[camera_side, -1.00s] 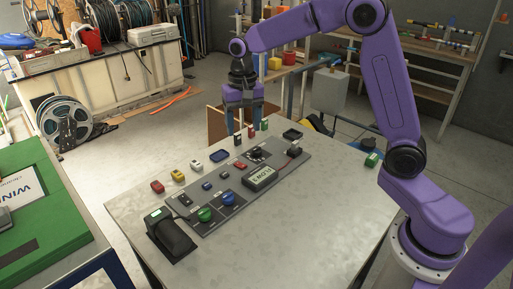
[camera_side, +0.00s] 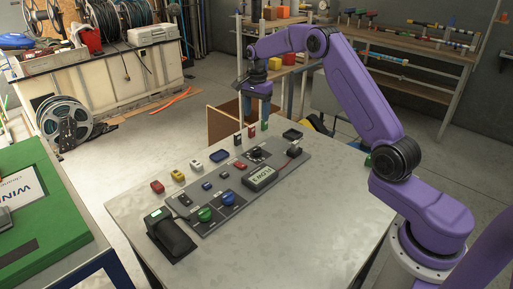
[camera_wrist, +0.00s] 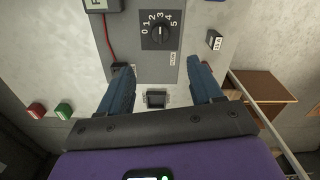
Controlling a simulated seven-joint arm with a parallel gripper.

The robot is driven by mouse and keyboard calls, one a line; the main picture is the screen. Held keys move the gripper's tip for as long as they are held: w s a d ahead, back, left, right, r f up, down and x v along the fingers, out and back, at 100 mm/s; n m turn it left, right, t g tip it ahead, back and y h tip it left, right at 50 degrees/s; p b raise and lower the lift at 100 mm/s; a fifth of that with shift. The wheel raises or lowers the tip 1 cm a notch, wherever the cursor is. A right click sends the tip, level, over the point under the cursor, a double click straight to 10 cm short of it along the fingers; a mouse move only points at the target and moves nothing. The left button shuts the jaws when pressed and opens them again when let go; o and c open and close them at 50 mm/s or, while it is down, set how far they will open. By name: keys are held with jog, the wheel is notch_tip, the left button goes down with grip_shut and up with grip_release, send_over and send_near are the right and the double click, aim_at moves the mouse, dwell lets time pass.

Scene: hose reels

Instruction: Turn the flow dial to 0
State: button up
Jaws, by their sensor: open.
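The flow dial (camera_wrist: 161,33) is a round black knob on a dark square plate marked 0 to 5, near the top of the wrist view. Its pointer appears to face the 3. In the side view the dial (camera_side: 257,154) sits at the back of the grey panel (camera_side: 222,207). A display (camera_side: 261,178) beside it appears to read FLOW 3. My gripper (camera_wrist: 160,68) is open and empty, its two blue fingers apart. The dial lies beyond the fingertips, not between them. In the side view my gripper (camera_side: 256,115) hangs above the table's far edge.
The panel also carries a green knob (camera_side: 205,214), a blue knob (camera_side: 228,198) and switches. Small coloured blocks, including a yellow one (camera_side: 178,176), line its far side. A black handset-like device (camera_side: 171,235) stands at its near end. The table's right part is bare.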

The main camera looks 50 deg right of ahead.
aim_at(256, 148)
notch_tip(256, 148, down, 15)
jog(key=shift+f, duration=0.1)
dwell(0.4)
jog(key=c, duration=1.1)
jog(key=shift+o, duration=0.2)
